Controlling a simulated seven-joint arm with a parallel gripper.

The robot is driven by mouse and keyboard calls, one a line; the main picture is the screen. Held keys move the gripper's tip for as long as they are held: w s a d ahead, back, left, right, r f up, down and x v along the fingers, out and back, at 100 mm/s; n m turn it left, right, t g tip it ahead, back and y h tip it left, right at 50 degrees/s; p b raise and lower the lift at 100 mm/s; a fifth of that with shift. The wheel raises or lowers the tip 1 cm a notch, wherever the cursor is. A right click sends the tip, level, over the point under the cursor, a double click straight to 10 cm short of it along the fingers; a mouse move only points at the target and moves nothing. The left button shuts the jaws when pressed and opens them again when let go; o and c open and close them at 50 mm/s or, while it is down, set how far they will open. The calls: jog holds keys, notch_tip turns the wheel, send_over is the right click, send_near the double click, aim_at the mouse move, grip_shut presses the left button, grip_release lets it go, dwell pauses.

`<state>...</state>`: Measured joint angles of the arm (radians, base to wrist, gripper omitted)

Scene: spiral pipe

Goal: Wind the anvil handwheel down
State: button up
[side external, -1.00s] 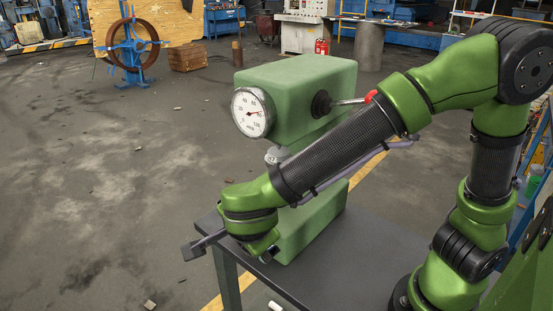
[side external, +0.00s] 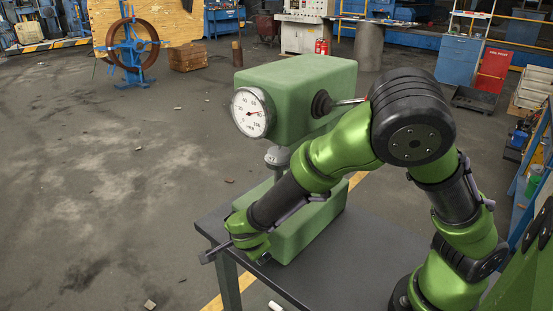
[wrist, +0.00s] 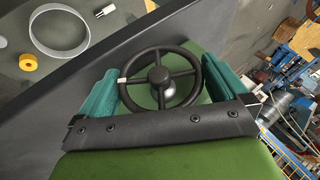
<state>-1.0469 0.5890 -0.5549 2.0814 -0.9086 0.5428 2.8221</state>
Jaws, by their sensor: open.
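The anvil handwheel is a black spoked wheel (wrist: 160,78) with a round hub and a white mark on its left rim. In the wrist view it lies between the two teal fingers of my gripper (wrist: 158,90), which are open on either side of it. I cannot tell whether either finger touches the rim. The green tester (side external: 300,95) stands on a dark table, with a dial gauge (side external: 252,112) on its front and a lever on its side. In the side view my gripper (side external: 240,250) is low at the tester's front and the handwheel is hidden.
The dark table (side external: 330,280) has a front edge close to my gripper. A pale ring (wrist: 59,30), a yellow ring (wrist: 28,62) and a small white cylinder (wrist: 83,14) show in the wrist view. Open floor lies left of the table.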

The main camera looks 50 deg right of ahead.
jog(key=shift+c, duration=0.5)
jog(key=c, duration=0.6)
jog(key=shift+w+g, duration=0.1)
jog(key=shift+g, duration=0.3)
jog(key=shift+r+g, duration=0.1)
jog(key=shift+g, duration=0.7)
jog(key=n+g, duration=0.1)
jog(key=g, duration=0.2)
jog(key=shift+w, duration=0.2)
jog(key=n+g, duration=0.1)
jog(key=g, duration=0.3)
jog(key=shift+w+g, duration=0.1)
jog(key=shift+g, duration=0.3)
jog(key=o, duration=0.7)
